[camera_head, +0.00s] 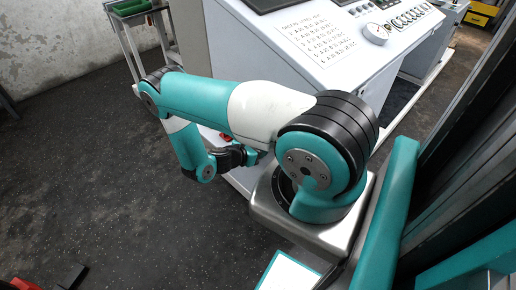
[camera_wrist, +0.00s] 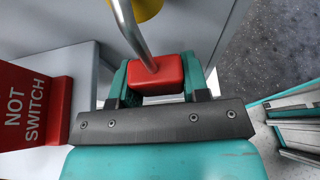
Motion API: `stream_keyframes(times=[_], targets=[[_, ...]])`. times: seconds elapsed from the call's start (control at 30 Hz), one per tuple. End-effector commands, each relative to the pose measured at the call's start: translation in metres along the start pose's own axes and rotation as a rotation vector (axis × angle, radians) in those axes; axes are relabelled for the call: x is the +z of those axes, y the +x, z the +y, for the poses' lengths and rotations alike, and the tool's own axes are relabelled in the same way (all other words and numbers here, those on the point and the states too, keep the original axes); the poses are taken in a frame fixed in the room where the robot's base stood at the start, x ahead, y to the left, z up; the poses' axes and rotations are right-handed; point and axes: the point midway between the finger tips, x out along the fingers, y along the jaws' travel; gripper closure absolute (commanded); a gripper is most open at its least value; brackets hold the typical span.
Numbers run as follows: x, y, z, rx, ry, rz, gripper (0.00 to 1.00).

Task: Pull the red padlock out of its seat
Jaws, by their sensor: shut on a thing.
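The red padlock (camera_wrist: 158,74) shows in the wrist view, with its silver shackle (camera_wrist: 128,26) rising from its top towards the upper edge. My gripper (camera_wrist: 158,92) has its two teal fingers on either side of the padlock body and is shut on it. The seat around the shackle's upper end is cut off by the frame, so I cannot tell whether the shackle is still in it. In the head view my gripper (camera_head: 252,156) is beside the white console's side, partly behind my arm, and the padlock is not clear there.
A red sign reading "NOT SWITCH" (camera_wrist: 32,104) stands left of my gripper in the wrist view. A yellow part (camera_wrist: 146,8) is at the top. The white console (camera_head: 330,50) with knobs and a printed sheet is close behind my arm. Dark floor (camera_head: 90,190) is open at left.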

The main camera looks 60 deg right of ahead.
Motion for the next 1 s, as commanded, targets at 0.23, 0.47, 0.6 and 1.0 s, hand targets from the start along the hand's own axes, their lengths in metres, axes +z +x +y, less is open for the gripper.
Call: stream_keyframes(times=[0.23,0.47,0.6,1.0], targets=[[0.0,0.0,0.0,0.0,0.0,0.0,0.81],[0.001,-0.001,0.0,0.0,0.0,0.0,0.81],[0.006,-0.002,0.0,0.0,0.0,-0.001,0.81],[0.022,-0.009,0.001,0.001,0.001,-0.001,0.81]])
